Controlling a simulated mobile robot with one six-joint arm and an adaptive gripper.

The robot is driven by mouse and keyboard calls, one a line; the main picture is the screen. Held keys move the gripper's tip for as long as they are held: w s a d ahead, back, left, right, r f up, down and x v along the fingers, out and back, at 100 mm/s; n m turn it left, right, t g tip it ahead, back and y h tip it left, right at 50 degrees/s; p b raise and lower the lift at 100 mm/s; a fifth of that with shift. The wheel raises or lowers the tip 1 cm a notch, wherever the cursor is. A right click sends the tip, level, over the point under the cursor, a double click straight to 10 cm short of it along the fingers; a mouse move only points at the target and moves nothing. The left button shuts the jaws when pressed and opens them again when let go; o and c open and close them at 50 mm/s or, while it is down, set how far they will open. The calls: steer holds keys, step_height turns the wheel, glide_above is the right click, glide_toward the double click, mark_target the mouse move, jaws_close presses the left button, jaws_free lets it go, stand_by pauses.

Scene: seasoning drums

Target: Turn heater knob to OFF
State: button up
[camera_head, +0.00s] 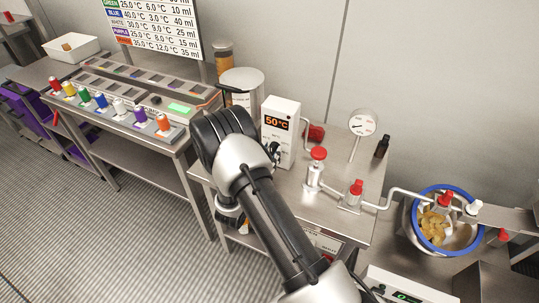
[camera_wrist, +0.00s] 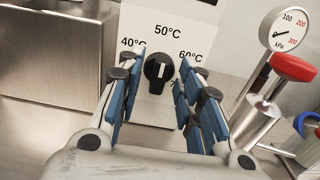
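The heater (camera_head: 281,128) is a white box with an orange "50°C" display, standing on the steel table. In the wrist view its white front panel (camera_wrist: 187,25) carries the marks 40°C, 50°C and 60°C. The black heater knob (camera_wrist: 158,68) sits below these, its white line about upright toward 50°C. No OFF mark is visible in the wrist view. My gripper (camera_wrist: 157,76) is open, with one blue-padded finger on each side of the knob and visible gaps between. In the head view my arm hides most of the gripper and part of the heater front.
A pressure gauge (camera_head: 363,123), a red-topped valve (camera_head: 316,168) and a second red valve (camera_head: 353,194) stand right of the heater. A metal cylinder (camera_head: 241,88) stands to its left. A blue-rimmed bowl (camera_head: 421,231) is farther right.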

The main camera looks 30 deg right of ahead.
steer(key=shift+c, duration=0.5)
jaws_close()
steer(key=shift+n, duration=0.3)
steer(key=n+p, duration=0.1)
steer(key=n, duration=0.4)
steer(key=shift+a, duration=0.1)
steer(key=n+p, duration=0.1)
steer(key=n, duration=0.5)
steer(key=n+p, duration=0.1)
steer(key=n, duration=0.5)
steer(key=n+p, duration=0.1)
steer(key=n, duration=0.5)
steer(key=shift+w+f, duration=0.1)
steer(key=shift+f, duration=0.25)
steer(key=shift+n, duration=0.3)
